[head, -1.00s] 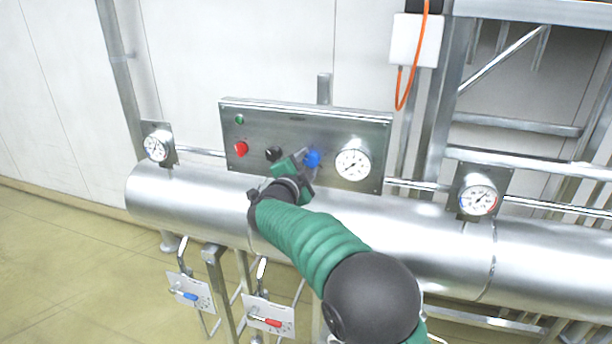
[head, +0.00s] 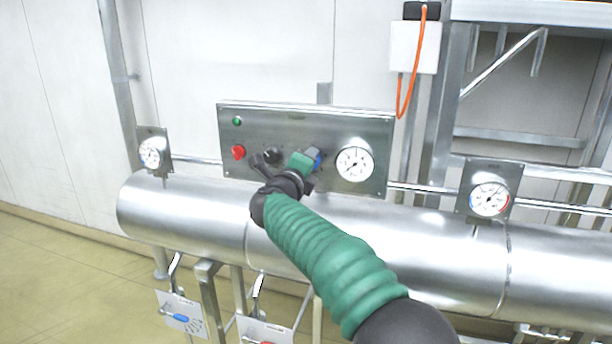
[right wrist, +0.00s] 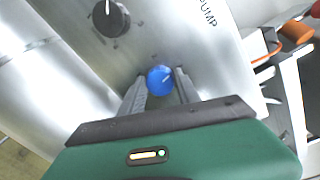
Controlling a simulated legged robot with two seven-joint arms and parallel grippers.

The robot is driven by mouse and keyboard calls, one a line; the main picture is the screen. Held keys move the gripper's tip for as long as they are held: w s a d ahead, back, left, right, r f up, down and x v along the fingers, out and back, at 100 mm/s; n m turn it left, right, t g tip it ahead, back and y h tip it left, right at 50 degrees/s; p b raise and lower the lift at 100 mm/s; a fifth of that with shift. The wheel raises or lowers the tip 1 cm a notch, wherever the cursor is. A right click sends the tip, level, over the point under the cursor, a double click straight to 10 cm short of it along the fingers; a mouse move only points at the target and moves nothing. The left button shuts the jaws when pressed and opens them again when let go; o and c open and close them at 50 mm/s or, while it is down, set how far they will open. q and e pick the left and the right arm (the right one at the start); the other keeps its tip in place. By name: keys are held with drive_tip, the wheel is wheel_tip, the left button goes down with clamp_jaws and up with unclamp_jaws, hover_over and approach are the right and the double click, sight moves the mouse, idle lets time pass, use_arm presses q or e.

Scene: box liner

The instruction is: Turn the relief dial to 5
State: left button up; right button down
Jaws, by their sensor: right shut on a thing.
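A blue dial (head: 318,158) with a pale pointer line sits on the steel control panel, partly hidden by my right gripper in the head view. It also shows in the right wrist view (right wrist: 160,80), between the two fingers. My right gripper (right wrist: 161,88) is shut on this blue dial, one finger on each side. A black dial (head: 272,155) with a pointer line sits to its left; it also shows in the right wrist view (right wrist: 111,18). No relief label or scale numbers are readable. My left gripper is not in view.
The panel (head: 225,115) also carries a green light (head: 237,121), a red knob (head: 238,152) and a white gauge (head: 354,163). A large steel pipe (head: 180,208) runs below it. An orange cable (head: 405,95) hangs at upper right. Lever plates (head: 180,314) stand below the pipe.

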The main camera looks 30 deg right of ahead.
drive_tip(key=shift+s+f+m+h+b, duration=0.1)
drive_tip(key=shift+f+m+h+b, duration=0.1)
drive_tip(key=shift+m+b, duration=3.8)
drive_tip(key=shift+w+f+m+h+b, duration=0.15)
drive_tip(key=shift+m+b, duration=1.9)
drive_tip(key=shift+m, duration=3.75)
drive_tip(key=shift+s+f+m+h+b, duration=0.15)
drive_tip(key=shift+m+h+b, duration=0.1)
drive_tip(key=shift+m+b, duration=3.75)
drive_tip(key=shift+m+p, duration=0.95)
drive_tip(key=shift+m, duration=0.05)
drive_tip(key=c, duration=1.2)
unclamp_jaws()
drive_tip(key=o, duration=0.3)
drive_tip(key=shift+d+r, duration=0.1)
drive_tip(key=shift+d, duration=0.1)
